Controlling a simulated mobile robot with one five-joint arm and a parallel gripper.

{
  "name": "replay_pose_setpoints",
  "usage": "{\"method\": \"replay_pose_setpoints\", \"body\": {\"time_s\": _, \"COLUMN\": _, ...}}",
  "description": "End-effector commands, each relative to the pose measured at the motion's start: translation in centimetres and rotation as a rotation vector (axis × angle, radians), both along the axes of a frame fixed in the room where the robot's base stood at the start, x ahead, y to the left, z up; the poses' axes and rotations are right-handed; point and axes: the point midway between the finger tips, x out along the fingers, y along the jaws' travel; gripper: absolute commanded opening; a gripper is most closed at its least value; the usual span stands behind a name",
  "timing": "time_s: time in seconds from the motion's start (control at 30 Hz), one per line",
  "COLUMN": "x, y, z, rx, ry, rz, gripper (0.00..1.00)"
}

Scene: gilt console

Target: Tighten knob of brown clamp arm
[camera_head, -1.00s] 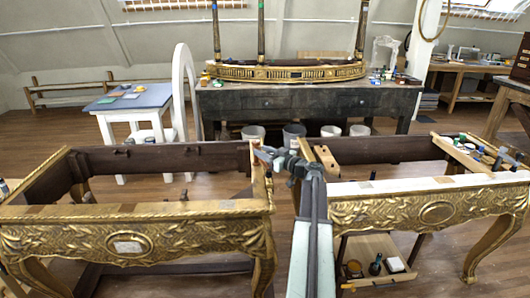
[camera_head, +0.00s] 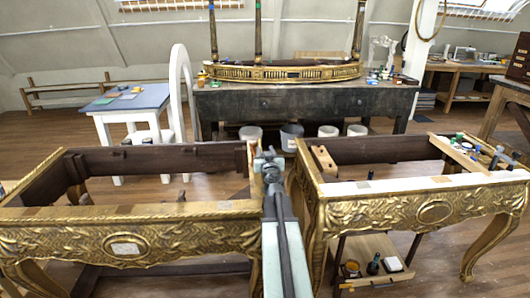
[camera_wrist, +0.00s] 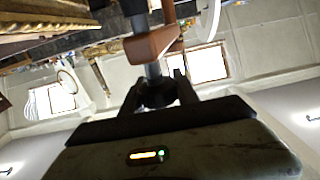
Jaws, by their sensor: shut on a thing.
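In the wrist view my gripper (camera_wrist: 157,84) has its two dark fingers around a dark round knob (camera_wrist: 156,97). The knob sits on a grey screw shaft, below a brown clamp arm (camera_wrist: 152,46) that is seen close up. In the head view my gripper (camera_head: 268,165) is at the inner right end of the left gilt console part (camera_head: 125,249). There my own wrist and arm hide most of the clamp and the knob. I cannot tell how tight the screw is.
A second gilt console part (camera_head: 435,213) stands just right of my arm, with a narrow gap between. A shelf (camera_head: 375,262) with small jars is below it. A dark workbench (camera_head: 300,103) and several buckets stand behind. A blue-topped table (camera_head: 127,103) is at the back left.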

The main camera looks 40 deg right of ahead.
Motion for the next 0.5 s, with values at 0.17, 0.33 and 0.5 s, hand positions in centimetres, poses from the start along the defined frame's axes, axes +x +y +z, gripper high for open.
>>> {"method": "replay_pose_setpoints", "body": {"time_s": 0.17, "x": -0.12, "y": -0.15, "z": 0.04, "rx": -0.002, "ry": 0.001, "rz": -0.093, "gripper": 0.0}}
{"method": "replay_pose_setpoints", "body": {"time_s": 0.33, "x": -0.27, "y": -0.36, "z": 0.03, "rx": 0.0, "ry": 0.0, "rz": -0.19, "gripper": 0.0}}
{"method": "replay_pose_setpoints", "body": {"time_s": 0.5, "x": -0.4, "y": -0.57, "z": 0.04, "rx": 0.0, "ry": 0.0, "rz": -0.321, "gripper": 0.0}}
